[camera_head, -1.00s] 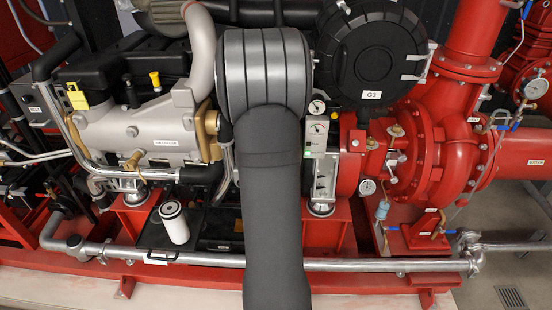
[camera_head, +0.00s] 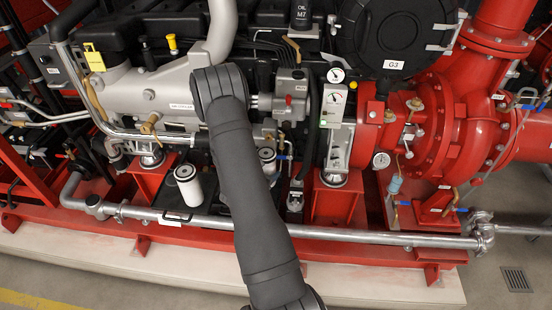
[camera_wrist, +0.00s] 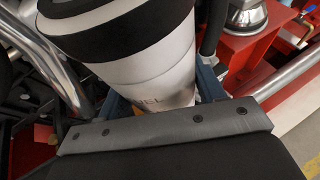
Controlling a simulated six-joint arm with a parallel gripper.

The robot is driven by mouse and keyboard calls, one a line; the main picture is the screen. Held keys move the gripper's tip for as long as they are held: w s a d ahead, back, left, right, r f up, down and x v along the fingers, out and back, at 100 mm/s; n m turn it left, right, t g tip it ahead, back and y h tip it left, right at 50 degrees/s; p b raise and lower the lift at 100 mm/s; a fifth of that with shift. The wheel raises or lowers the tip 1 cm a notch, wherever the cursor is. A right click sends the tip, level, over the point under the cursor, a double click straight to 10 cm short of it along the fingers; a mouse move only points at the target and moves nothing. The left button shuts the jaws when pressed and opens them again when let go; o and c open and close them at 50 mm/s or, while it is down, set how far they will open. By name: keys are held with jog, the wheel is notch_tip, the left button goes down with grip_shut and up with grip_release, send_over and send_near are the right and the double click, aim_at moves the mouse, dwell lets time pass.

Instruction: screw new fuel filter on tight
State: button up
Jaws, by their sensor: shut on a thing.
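My gripper (camera_wrist: 166,97) is shut on a white cylindrical filter (camera_wrist: 140,52) in the wrist view. The filter has a broad black band at its upper end and partly hidden lettering ending in "EL" low on its side. The blue fingers lie on both sides of it. There, a white filter (camera_head: 187,188) stands upright at the tray, and another white filter (camera_head: 267,160) shows just right of my arm, under the engine. I cannot tell for sure which of these is held. The held filter's threaded joint is not visible.
A silver pipe (camera_head: 345,233) runs along the front of the red frame. Red pedestals (camera_head: 335,205) stand beside the filter area, and engine parts crowd above it. A silver pipe (camera_wrist: 55,65) passes close left of the held filter in the wrist view. Floor in front is clear.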

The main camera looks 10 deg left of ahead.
jog(key=s+a+f, duration=0.1)
jog(key=a+f, duration=0.1)
jog(key=f, duration=0.5)
jog(key=s+a+f, duration=0.1)
jog(key=a+f, duration=0.2)
jog(key=f, duration=0.3)
jog(key=w+r, duration=0.1)
jog(key=w, duration=1.4)
jog(key=shift+r, duration=0.3)
jog(key=shift+r, duration=0.35)
dwell(1.9)
